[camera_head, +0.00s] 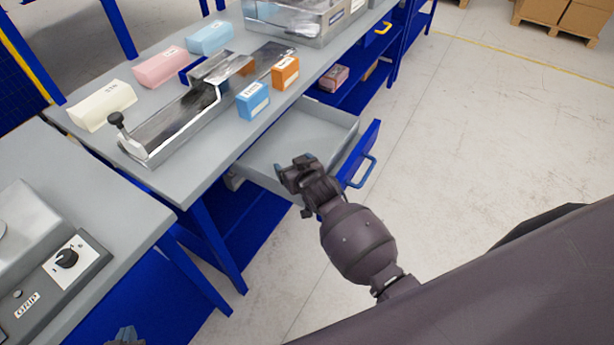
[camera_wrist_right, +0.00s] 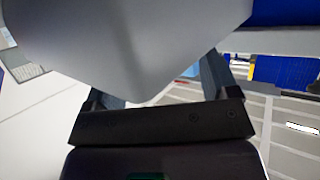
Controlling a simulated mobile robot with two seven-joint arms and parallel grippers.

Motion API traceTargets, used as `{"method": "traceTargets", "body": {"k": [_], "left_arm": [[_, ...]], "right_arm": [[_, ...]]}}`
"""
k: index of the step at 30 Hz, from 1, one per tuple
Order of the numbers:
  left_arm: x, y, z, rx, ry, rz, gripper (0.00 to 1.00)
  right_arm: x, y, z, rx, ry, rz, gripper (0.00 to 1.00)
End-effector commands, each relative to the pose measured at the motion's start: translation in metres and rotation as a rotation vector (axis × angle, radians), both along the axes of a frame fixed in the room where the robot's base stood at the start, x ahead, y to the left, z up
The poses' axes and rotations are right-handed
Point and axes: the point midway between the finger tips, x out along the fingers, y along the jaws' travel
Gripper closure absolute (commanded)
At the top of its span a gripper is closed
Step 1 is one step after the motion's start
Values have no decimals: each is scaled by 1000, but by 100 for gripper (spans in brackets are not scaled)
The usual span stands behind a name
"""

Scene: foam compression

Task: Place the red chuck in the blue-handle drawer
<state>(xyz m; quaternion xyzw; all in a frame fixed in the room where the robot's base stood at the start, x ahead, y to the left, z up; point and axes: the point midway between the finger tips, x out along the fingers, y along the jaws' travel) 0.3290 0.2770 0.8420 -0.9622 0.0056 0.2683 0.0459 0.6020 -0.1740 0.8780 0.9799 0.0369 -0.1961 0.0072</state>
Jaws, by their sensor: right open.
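The blue-handle drawer (camera_head: 300,135) is pulled open under the workbench, with its blue front and handle (camera_head: 363,172) at the right. The part of its grey floor that shows is bare. My right gripper (camera_head: 293,165) is open over the drawer's near side, by the front corner. In the wrist view its two fingers (camera_wrist_right: 165,85) stand apart, with a large grey surface close in front; I cannot tell whether they touch it. Only the tip of my left gripper (camera_head: 126,337) shows at the bottom edge. I cannot make out a red chuck in either view.
The workbench (camera_head: 205,155) carries a metal fixture (camera_head: 170,125), foam blocks in cream, pink and blue, and blue (camera_head: 252,100) and orange (camera_head: 285,72) boxes. A reddish box (camera_head: 333,78) lies on the shelf below. A control box (camera_head: 60,270) stands on the left table.

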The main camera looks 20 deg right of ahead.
Motion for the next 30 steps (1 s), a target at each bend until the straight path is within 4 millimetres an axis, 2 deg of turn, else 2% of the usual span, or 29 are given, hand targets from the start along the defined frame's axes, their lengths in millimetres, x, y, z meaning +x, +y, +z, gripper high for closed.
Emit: {"method": "traceTargets", "body": {"k": [15,21,26,30], "left_arm": [[-4,1,3,0,8,2,100],[-4,1,3,0,8,2,100],[-4,1,3,0,9,2,100],[-4,1,3,0,9,2,100]], "right_arm": [[-79,-7,33,0,-1,-2,20],[-95,-8,39,-1,0,-2,20],[-98,-8,41,-1,0,-2,20],[-108,-15,34,-6,11,-5,20]]}}
